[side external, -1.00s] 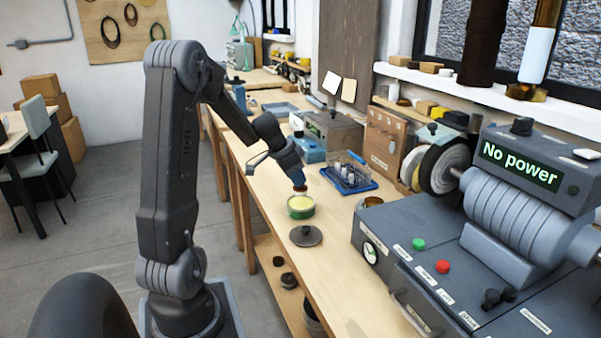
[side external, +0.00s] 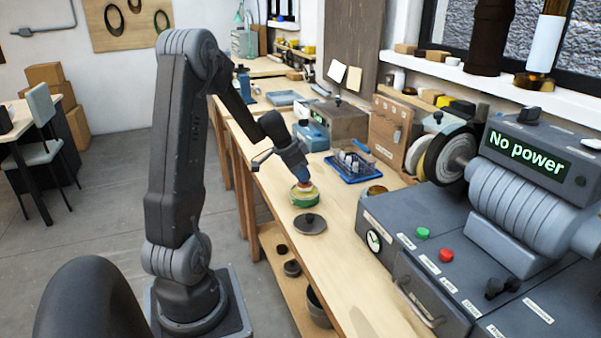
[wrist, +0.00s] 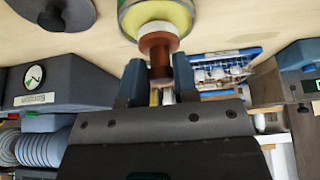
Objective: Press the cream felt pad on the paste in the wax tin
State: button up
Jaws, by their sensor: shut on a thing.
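The wax tin (side external: 304,199) is a round green tin, open, standing on the wooden bench. Its yellow paste (wrist: 180,10) shows in the wrist view. My gripper (wrist: 159,72) is shut on the brown, spool-shaped handle (wrist: 160,44) of the cream felt pad (wrist: 156,27). The pad is at the handle's far end, in front of the paste in the wrist view. In the side view my gripper (side external: 300,178) points down over the tin, with the pad's end at the tin's mouth. I cannot tell whether the pad touches the paste.
A dark round lid (side external: 310,224) with a knob lies on the bench in front of the tin. A blue wire basket (side external: 352,168) stands behind to the right. The grey machine (side external: 470,240) with a "No power" display fills the right side.

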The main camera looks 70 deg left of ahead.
jog(key=shift+f, duration=0.65)
dwell(0.6)
jog(key=shift+r, duration=3.55)
